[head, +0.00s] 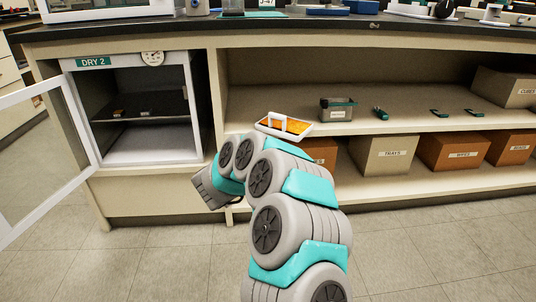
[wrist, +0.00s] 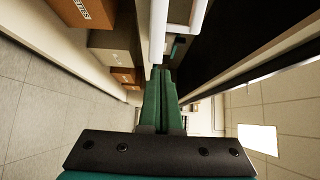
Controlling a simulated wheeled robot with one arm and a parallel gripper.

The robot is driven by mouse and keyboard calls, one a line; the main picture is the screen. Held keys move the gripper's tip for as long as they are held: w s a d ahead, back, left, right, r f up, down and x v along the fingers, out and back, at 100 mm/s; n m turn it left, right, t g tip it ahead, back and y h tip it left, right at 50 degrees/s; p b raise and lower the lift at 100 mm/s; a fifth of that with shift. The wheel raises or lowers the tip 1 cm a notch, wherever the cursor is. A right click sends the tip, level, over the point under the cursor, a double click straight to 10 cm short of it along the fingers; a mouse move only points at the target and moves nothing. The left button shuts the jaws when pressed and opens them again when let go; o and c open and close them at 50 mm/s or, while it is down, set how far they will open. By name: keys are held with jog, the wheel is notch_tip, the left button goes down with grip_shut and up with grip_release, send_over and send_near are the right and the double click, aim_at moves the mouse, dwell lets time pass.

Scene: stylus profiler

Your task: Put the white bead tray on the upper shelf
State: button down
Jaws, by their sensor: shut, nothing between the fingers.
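The white bead tray (head: 309,133) holds orange beads. In the head view it lies at the front edge of the upper shelf (head: 352,129), near its left end. My arm covers part of its near side, so I cannot tell whether it overhangs the edge. In the wrist view the white shape just beyond the fingertips looks like the tray (wrist: 158,30). My gripper (wrist: 161,70) is shut with nothing between its teal fingers, close to the tray. Whether they touch is unclear. The fingers are hidden behind my arm in the head view.
A grey bin (head: 338,114) and small green items (head: 381,113) stand farther right on the upper shelf. Labelled boxes (head: 384,154) fill the lower shelf. The "DRY 2" cabinet (head: 196,110) at left has its door (head: 40,165) open. The black worktop (head: 330,30) runs above.

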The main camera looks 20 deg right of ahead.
aim_at(277, 124)
jog(key=w+d, duration=0.3)
jog(key=shift+w+d, duration=0.35)
jog(key=shift+w, duration=0.05)
jog(key=shift+w+d+f, duration=0.1)
jog(key=shift+w+d, duration=0.1)
jog(key=shift+w, duration=0.7)
jog(key=shift+w+d, duration=0.2)
jog(key=shift+w, duration=0.2)
jog(key=w, duration=0.3)
jog(key=w+d+p, duration=0.1)
jog(key=w, duration=0.2)
jog(key=w+d, duration=0.1)
jog(key=w, duration=0.2)
jog(key=shift+d+p, duration=0.25)
jog(key=shift+p, duration=0.05)
